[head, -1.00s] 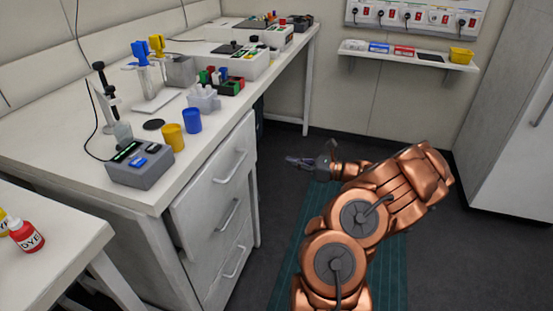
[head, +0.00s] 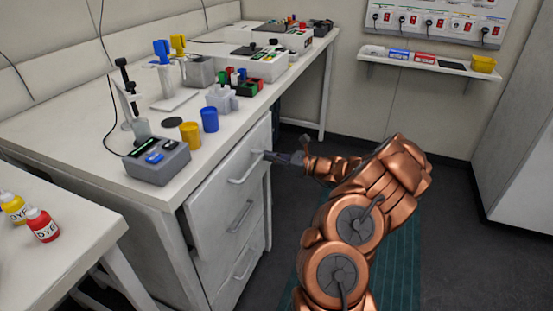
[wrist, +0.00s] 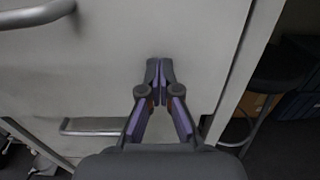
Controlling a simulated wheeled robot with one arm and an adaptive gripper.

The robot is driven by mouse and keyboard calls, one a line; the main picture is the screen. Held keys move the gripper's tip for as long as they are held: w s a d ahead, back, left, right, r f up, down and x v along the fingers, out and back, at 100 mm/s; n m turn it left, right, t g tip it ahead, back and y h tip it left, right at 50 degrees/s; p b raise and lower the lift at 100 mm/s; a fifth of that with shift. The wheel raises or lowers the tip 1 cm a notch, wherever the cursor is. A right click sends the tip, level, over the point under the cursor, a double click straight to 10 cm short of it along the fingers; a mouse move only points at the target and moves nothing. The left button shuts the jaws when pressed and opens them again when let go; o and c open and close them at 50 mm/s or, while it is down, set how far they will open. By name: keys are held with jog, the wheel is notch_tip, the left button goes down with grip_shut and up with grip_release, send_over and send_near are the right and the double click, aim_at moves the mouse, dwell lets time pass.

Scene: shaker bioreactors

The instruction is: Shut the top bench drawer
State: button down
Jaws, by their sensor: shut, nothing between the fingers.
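The top bench drawer (head: 215,205) has a pale grey front with a bar handle (head: 245,167). Its front stands a little out from the bench, so the drawer is partly open. My gripper (head: 268,156) is at the right part of this front, right of the handle. In the wrist view my gripper (wrist: 160,70) is shut and empty, its fingertips together against or just before the plain drawer front (wrist: 120,55). I cannot tell whether they touch. The top handle (wrist: 38,13) is at the upper left there.
Lower drawers with handles (head: 240,215) sit below the top one. The bench top (head: 150,205) holds a grey device (head: 157,162), a yellow cup (head: 190,134) and a blue cup (head: 209,119). A side table with dye bottles (head: 42,225) is at the left.

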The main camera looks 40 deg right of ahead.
dwell(0.3)
jog(key=shift+p+x, duration=0.4)
jog(key=shift+x, duration=1.9)
jog(key=shift+w+a, duration=0.15)
jog(key=shift+a+r, duration=0.1)
jog(key=shift+r, duration=0.05)
jog(key=shift+s+d+p, duration=0.3)
jog(key=shift+s+p, duration=0.15)
jog(key=shift+p, duration=0.1)
jog(key=p+v, duration=0.1)
jog(key=v, duration=1.2)
jog(key=shift+d, duration=0.25)
jog(key=shift+s, duration=0.1)
